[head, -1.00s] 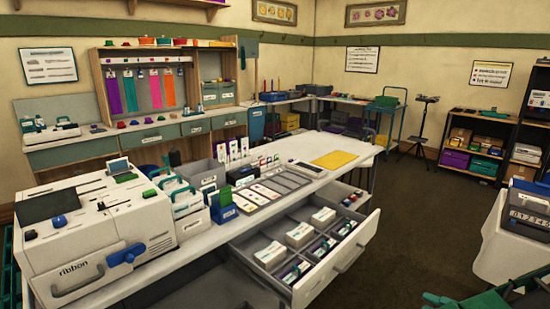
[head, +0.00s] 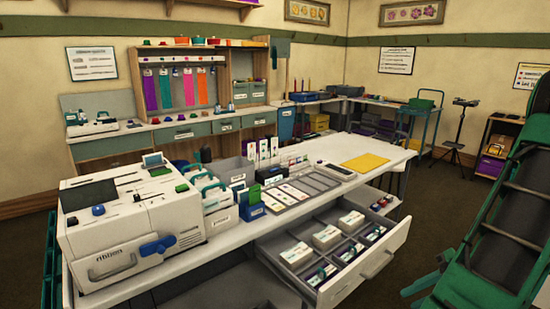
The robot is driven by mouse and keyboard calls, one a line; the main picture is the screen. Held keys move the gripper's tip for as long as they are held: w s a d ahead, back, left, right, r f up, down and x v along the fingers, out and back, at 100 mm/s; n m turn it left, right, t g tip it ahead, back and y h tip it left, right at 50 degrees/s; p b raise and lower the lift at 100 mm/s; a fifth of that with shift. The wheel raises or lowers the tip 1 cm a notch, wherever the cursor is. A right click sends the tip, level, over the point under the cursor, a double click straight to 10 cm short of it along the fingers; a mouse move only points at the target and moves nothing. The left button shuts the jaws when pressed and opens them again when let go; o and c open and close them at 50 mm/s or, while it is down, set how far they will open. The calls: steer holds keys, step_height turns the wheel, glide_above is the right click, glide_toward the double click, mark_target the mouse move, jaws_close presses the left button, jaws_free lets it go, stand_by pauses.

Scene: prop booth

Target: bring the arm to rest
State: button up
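A large green and dark part, which looks like a link of my arm (head: 490,230), rises along the right edge of the head view. It covers the right side of the room. A smaller green piece shows at its lower left. No fingertips of my gripper are in view, so I cannot see whether it holds anything.
A white table (head: 225,255) has an open drawer (head: 385,262) with card stacks, extending toward the right. A white ribbon machine (head: 140,225) stands at its left end. Dark floor (head: 445,200) is clear between the table and the arm. A tripod stand (head: 460,130) stands behind.

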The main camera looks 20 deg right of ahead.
steer(key=s+a+r+n+g+h, duration=0.1)
steer(key=a+r+n+g+h, duration=0.3)
steer(key=a+r, duration=1.1)
steer(key=shift+s+a+g+h, duration=0.35)
steer(key=shift+a+g+h, duration=0.5)
steer(key=shift+h, duration=0.65)
steer(key=shift+w+f, duration=0.2)
steer(key=shift+w, duration=0.45)
